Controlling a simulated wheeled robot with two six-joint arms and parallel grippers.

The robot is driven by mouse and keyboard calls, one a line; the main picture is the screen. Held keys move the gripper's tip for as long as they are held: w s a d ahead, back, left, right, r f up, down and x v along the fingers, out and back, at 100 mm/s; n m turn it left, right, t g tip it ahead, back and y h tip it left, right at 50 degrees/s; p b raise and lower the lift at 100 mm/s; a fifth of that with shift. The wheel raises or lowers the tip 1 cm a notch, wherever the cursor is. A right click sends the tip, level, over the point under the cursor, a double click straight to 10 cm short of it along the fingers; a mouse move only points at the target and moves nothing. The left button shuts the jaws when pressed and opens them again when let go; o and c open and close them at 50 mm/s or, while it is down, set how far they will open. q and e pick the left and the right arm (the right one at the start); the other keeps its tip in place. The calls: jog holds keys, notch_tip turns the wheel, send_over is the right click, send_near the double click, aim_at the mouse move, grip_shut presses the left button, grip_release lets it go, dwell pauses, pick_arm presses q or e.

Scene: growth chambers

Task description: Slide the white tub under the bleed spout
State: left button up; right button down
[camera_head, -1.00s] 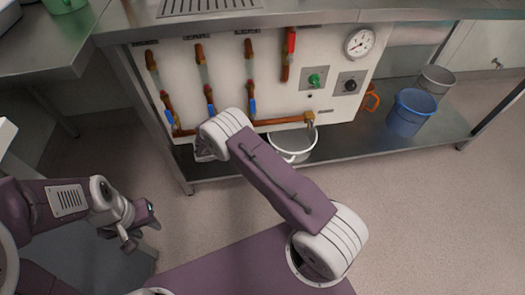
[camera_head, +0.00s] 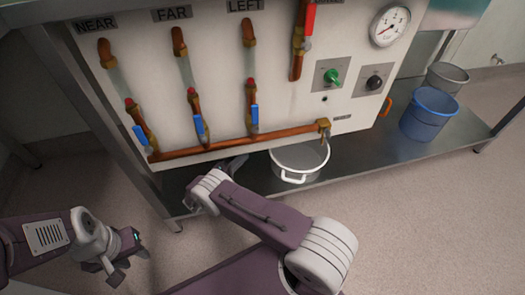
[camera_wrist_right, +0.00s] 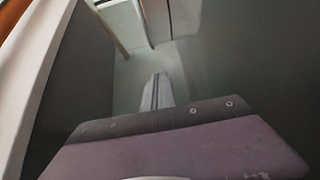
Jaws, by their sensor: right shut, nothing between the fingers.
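The white tub (camera_head: 297,176) stands on the low metal shelf in the head view, with a handle facing me. The copper pipe along the panel's bottom ends in a brass spout (camera_head: 324,128), seen at the tub's back right rim. I cannot tell whether its outlet lies over the tub's opening. My right gripper (camera_head: 236,163) is low at the panel's bottom edge, left of the tub and apart from it. In the right wrist view its fingers (camera_wrist_right: 157,92) are together and empty. My left gripper (camera_head: 108,271) hangs at lower left, far from the tub; its opening is unclear.
The white panel (camera_head: 215,75) above carries valves with blue levers, a red-handled valve, a gauge (camera_head: 390,26) and two knobs. A blue bucket (camera_head: 428,115) and a grey bucket (camera_head: 447,78) stand right on the shelf (camera_head: 365,150). An orange object (camera_head: 387,105) is beside the panel.

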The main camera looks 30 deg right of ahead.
jog(key=b+x, duration=0.1)
jog(key=x, duration=0.1)
jog(key=b+x, duration=0.1)
jog(key=x, duration=0.2)
jog(key=b+x, duration=0.1)
jog(key=x, duration=0.1)
jog(key=shift+d+f, duration=0.25)
jog(key=shift+d, duration=0.15)
jog(key=shift+s+d+r+b, duration=0.1)
jog(key=shift+s+d+b, duration=0.15)
jog(key=shift+s, duration=0.25)
jog(key=shift+s+d+r+b, duration=0.15)
jog(key=shift+s+d, duration=0.15)
jog(key=shift+s, duration=0.2)
jog(key=shift+s+d, duration=0.45)
jog(key=shift+s, duration=0.1)
